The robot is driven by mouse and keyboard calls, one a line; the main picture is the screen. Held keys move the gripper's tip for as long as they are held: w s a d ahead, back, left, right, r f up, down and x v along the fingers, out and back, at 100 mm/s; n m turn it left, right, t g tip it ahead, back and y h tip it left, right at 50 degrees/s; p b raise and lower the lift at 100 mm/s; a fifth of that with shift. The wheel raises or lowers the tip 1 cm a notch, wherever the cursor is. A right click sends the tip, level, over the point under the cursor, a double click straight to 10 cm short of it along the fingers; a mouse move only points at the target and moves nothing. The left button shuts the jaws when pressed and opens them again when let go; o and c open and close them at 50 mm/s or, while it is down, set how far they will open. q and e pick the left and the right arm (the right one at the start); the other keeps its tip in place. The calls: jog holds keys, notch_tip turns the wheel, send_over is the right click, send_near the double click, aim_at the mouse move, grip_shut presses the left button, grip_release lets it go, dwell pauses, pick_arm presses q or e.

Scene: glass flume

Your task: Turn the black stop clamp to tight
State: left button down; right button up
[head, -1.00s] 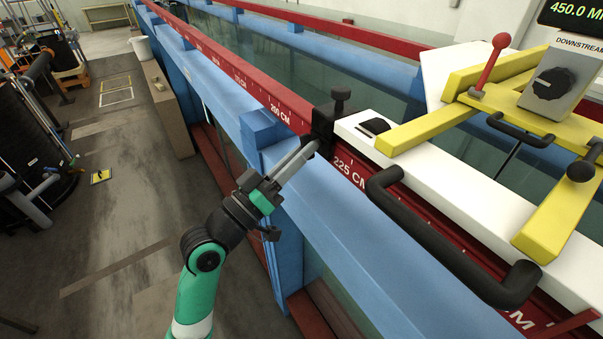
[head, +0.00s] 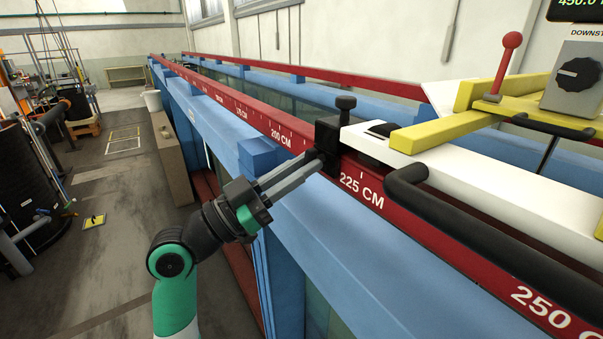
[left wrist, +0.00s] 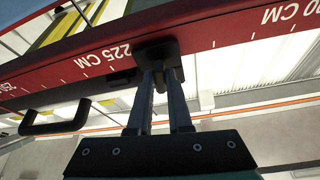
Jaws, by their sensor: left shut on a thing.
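The black stop clamp (head: 330,136) sits on the red graduated rail (head: 290,132), just left of the 225 CM mark. A dark thumbscrew with a round knob (head: 346,103) stands upright on its top. My left gripper (head: 318,162) reaches from the lower left, its fingers shut on the clamp's front, low on the outer side. In the left wrist view the fingers (left wrist: 160,72) meet the clamp (left wrist: 157,50) from below, with a small dark part between them. The fingers and the clamp body partly hide the gripped part. My right gripper is out of view.
The white carriage beam (head: 400,150) lies right beside the clamp, with a black handle (head: 440,210) in front and yellow bars (head: 440,130) above. The blue flume frame (head: 330,235) runs below the rail. The floor at left is mostly clear.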

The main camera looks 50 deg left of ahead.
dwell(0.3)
pick_arm(q)
jog(key=c, duration=0.8)
grip_release()
jog(key=shift+c, duration=0.2)
jog(key=p+v, duration=0.8)
jog(key=v, duration=0.3)
jog(key=shift+s, duration=0.3)
